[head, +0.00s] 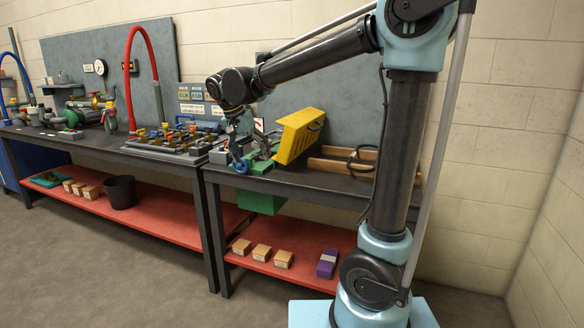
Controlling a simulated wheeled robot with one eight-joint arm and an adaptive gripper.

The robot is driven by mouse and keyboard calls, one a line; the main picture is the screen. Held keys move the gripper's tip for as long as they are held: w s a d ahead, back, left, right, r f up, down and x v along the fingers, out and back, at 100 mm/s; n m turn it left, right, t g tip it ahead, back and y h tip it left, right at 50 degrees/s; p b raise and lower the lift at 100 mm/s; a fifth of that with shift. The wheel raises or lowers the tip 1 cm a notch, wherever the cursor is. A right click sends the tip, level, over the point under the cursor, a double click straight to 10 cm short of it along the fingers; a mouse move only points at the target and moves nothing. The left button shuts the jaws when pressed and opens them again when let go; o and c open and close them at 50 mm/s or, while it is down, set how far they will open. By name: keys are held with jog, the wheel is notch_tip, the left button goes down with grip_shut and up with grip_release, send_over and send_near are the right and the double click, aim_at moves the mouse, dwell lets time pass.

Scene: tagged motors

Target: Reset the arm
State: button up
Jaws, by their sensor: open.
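My arm rises from its light blue base at the right of the head view and reaches left over the workbench (300,188). My gripper (238,155) hangs at the arm's end, pointing down, above the bench near its front edge. It is small and dark in this view, with its fingers apart. A blue ring-shaped part (240,166) shows right at the gripper's lower end. I cannot tell whether they touch. A green block-like thing (262,165) and a tilted yellow case (300,136) stand to the right of the gripper.
A wooden tray (335,166) with a dark cable lies on the right bench. A board with several fittings (175,145) and a red hose (130,70) are on the left bench. Small boxes (262,252) and a black bin (121,192) sit on red lower shelves. The floor in front is clear.

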jog(key=s+d+f+n, duration=0.1)
jog(key=s+d+f, duration=0.15)
jog(key=d, duration=0.55)
jog(key=s+d+f+g+y, duration=0.1)
jog(key=s+d, duration=0.2)
jog(key=d, duration=0.4)
jog(key=s+d+f+n, duration=0.1)
jog(key=s+d+f, duration=0.1)
jog(key=d, duration=0.6)
jog(key=s+d+f+n+y, duration=0.1)
jog(key=s+d+f+y, duration=0.1)
jog(key=s+d+f, duration=0.7)
jog(key=s+f, duration=0.4)
jog(key=shift+s+d+f+n+t, duration=0.15)
jog(key=shift+s+d+n+t, duration=0.15)
jog(key=shift+d, duration=0.05)
